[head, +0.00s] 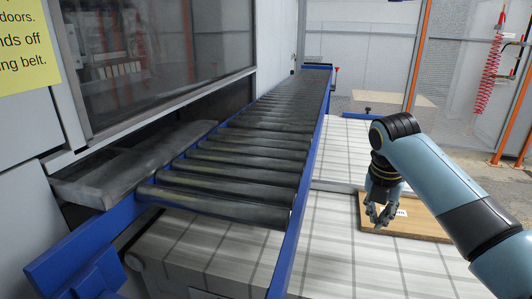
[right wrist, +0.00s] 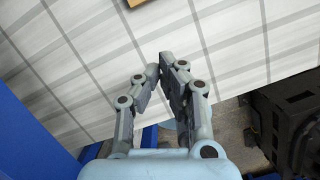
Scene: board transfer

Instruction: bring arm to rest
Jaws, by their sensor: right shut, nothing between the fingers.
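My right arm comes in from the right in the head view, bent down at the wrist. My right gripper (head: 377,217) points down over the left part of a flat brown board (head: 425,228) with a white label. Whether it touches the board cannot be told from the head view. In the right wrist view the gripper (right wrist: 162,66) is shut, with its fingertips close together and nothing between them. There, only a sliver of the board (right wrist: 136,2) shows at the top edge, apart from the fingertips. My left gripper is out of view.
A roller conveyor (head: 255,150) with blue rails runs away to the left of my arm. The white gridded surface (head: 335,240) around the board is mostly clear. A machine with a dark window stands at left. Orange-framed fencing and a red coiled hose (head: 488,75) are behind.

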